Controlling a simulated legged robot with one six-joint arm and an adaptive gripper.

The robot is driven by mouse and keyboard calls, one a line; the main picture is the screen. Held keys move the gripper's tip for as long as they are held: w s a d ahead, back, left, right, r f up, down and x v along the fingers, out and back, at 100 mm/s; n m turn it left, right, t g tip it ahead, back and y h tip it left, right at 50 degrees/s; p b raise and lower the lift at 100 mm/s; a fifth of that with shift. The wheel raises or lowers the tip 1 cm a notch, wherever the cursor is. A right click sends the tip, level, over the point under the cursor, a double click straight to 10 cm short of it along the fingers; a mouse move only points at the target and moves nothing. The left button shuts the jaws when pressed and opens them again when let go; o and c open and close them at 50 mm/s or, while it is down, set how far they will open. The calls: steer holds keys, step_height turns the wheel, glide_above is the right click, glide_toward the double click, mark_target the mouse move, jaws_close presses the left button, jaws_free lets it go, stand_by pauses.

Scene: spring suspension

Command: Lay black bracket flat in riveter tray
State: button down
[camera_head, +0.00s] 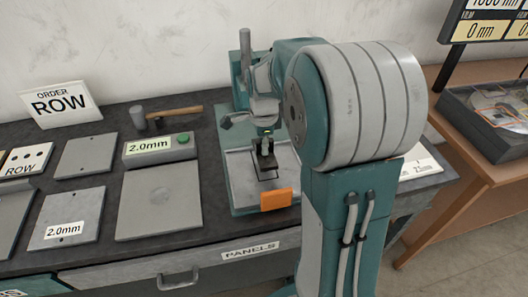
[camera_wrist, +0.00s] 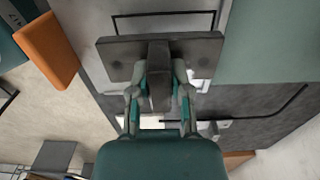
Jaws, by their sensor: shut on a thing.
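The black bracket (camera_wrist: 115,57) is a dark plate with a raised middle rib in the wrist view. My gripper (camera_wrist: 160,84) is shut on that rib, one finger on each side. In the head view my gripper (camera_head: 266,138) points down over the riveter tray (camera_head: 240,172), with the dark bracket (camera_head: 268,161) under it. The tray is pale grey with a teal edge. A thin black outline on it shows beyond the bracket in the wrist view. The bracket's plate looks roughly level; I cannot tell whether it touches the tray.
An orange block (camera_head: 276,200) stands at the tray's front edge. The teal riveter (camera_head: 240,85) rises behind the tray. Grey panels (camera_head: 160,200), a 2.0mm box with a green button (camera_head: 160,147) and a hammer (camera_head: 172,115) lie to the left. My arm hides the bench to the right.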

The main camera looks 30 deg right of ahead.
steer(key=shift+w+f, duration=0.3)
steer(key=shift+f, duration=0.2)
step_height(320, 180, down, 3)
steer(key=shift+a+r, duration=0.15)
steer(key=shift+r, duration=0.05)
steer(key=shift+d+f, duration=0.15)
steer(key=shift+d, duration=0.15)
steer(key=shift+f, duration=0.1)
steer(key=c, duration=0.6)
jaws_free()
steer(key=shift+a, duration=0.1)
steer(key=shift+a, duration=0.1)
